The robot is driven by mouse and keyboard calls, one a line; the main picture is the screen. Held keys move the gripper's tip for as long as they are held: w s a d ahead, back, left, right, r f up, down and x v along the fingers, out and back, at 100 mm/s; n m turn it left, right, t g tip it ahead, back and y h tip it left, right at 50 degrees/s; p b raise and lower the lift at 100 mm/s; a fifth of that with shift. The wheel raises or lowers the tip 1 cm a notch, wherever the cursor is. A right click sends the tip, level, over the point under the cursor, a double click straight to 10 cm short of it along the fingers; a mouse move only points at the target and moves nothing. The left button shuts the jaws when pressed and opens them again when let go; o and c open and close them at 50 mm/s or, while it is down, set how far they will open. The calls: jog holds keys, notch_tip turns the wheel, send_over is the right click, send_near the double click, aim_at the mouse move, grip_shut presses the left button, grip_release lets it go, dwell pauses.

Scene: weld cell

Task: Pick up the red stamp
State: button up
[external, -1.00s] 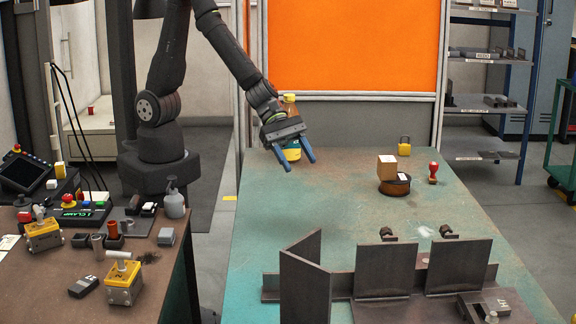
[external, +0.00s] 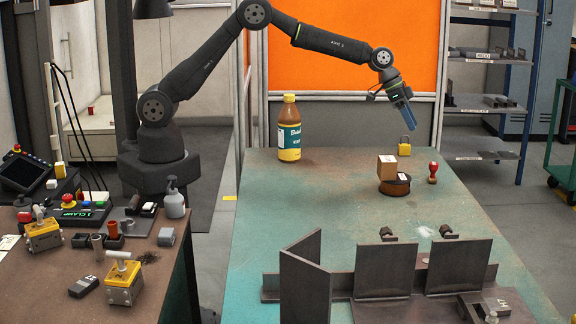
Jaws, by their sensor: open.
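The red stamp (external: 433,172) stands upright on the green worktable (external: 330,200), near its right edge. My gripper (external: 408,126) is above the far part of the table, up and to the left of the stamp and apart from it. Its blue fingers point down. They overlap in this view, and nothing shows between them. The gripper is open.
A brown box (external: 387,166) sits on a dark round object (external: 396,187) just left of the stamp. A yellow padlock (external: 404,146) stands behind them. A bottle (external: 289,130) stands at the back left. Steel plates (external: 385,268) fill the table's front.

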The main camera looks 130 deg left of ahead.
jog(key=a, duration=0.2)
send_near(433, 163)
jog(key=shift+m+y, duration=0.3)
jog(key=shift+m, duration=0.1)
jog(key=x, duration=0.5)
jog(key=shift+d+f, duration=0.1)
jog(key=shift+f, duration=0.05)
jog(key=shift+d+x, duration=0.2)
jog(key=shift+x, duration=2.6)
jog(key=shift+c, duration=0.2)
jog(key=c, duration=1)
